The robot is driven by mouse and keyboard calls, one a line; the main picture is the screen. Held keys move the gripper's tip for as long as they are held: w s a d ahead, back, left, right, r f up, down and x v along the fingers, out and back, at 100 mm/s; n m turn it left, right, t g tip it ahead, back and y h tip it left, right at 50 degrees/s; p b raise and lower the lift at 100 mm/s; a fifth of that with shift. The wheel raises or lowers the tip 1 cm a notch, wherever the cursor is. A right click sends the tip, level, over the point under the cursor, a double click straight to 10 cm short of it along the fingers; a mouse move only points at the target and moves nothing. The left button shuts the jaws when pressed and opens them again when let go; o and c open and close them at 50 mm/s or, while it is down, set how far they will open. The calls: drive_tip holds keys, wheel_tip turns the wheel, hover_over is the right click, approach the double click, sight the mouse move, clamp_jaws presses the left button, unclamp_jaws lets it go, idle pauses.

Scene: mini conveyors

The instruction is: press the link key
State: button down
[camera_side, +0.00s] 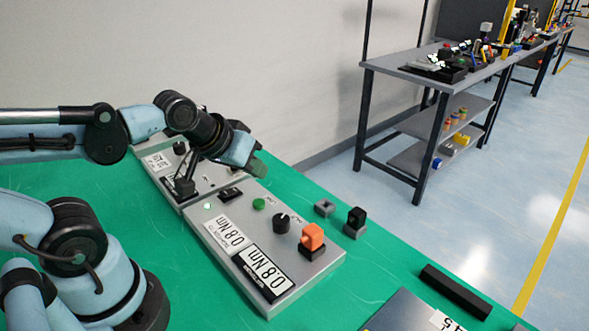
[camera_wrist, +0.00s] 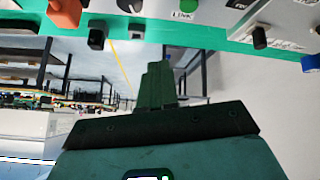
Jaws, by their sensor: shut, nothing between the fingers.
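My gripper (camera_side: 258,168) is shut and empty, held in the air above the grey control panel (camera_side: 272,200). A round green button (camera_side: 259,204) sits on that panel, below the gripper in the side view. The button also shows at the top edge of the wrist view (camera_wrist: 188,5), beside a small label (camera_wrist: 185,15) whose text I cannot read for sure. I cannot tell for certain which key is the link key. In the wrist view the closed fingers (camera_wrist: 157,82) point away from the panel's controls and touch nothing.
Small blocks (camera_side: 355,221) and a black bar (camera_side: 456,291) lie on the green table.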

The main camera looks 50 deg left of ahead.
sight(255, 204)
drive_tip(key=a+n, duration=0.1)
drive_tip(key=n, duration=0.1)
drive_tip(key=w+a+n+y, duration=0.1)
drive_tip(key=n, duration=0.2)
drive_tip(key=w+a+n+t, duration=0.1)
drive_tip(key=a+n, duration=0.1)
drive_tip(key=shift+r+n, duration=0.25)
drive_tip(key=shift+n, duration=0.05)
drive_tip(key=shift+f, duration=4.4)
drive_tip(key=shift+f, duration=0.15)
drive_tip(key=shift+f, duration=0.3)
drive_tip(key=shift+r, duration=0.15)
drive_tip(key=shift+r, duration=0.3)
